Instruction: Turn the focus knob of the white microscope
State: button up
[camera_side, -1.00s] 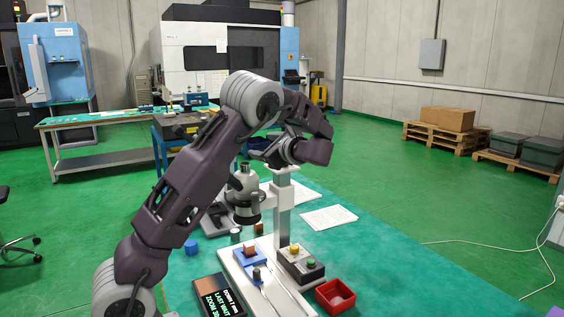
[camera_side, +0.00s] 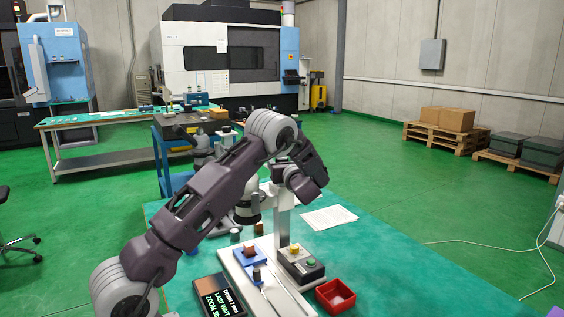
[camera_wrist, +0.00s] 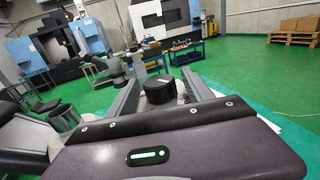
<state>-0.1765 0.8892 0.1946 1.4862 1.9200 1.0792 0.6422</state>
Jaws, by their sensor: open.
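The white microscope shows in the side view behind my arm. Its pale column (camera_side: 283,222) rises from a white base (camera_side: 236,272), and its lower head (camera_side: 247,214) hangs left of the column. My forearm hides part of the head. In the wrist view a dark round knob (camera_wrist: 158,91) with a small pale mark lies between the two fingers of my gripper (camera_wrist: 160,78). The fingers are spread apart, one on each side of the knob. I cannot tell whether either touches it. In the side view my arm largely hides the fingers and knob.
A blue plate (camera_side: 240,259) with small blocks lies on the base. A control box with buttons (camera_side: 303,271), a red tray (camera_side: 335,296) and a display (camera_side: 218,297) are close by. White paper (camera_side: 329,218) lies on the clear green mat to the right.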

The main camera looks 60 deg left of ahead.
jog(key=shift+c, duration=0.2)
grip_shut()
jog(key=shift+n+g, duration=0.3)
jog(key=shift+g, duration=0.2)
jog(key=n+g, duration=0.2)
jog(key=g, duration=0.1)
jog(key=shift+w+g+y, duration=0.1)
jog(key=shift+g+y, duration=0.2)
jog(key=shift+n+g, duration=1.7)
jog(key=shift+g, duration=1)
jog(key=shift+o, duration=0.2)
grip_release()
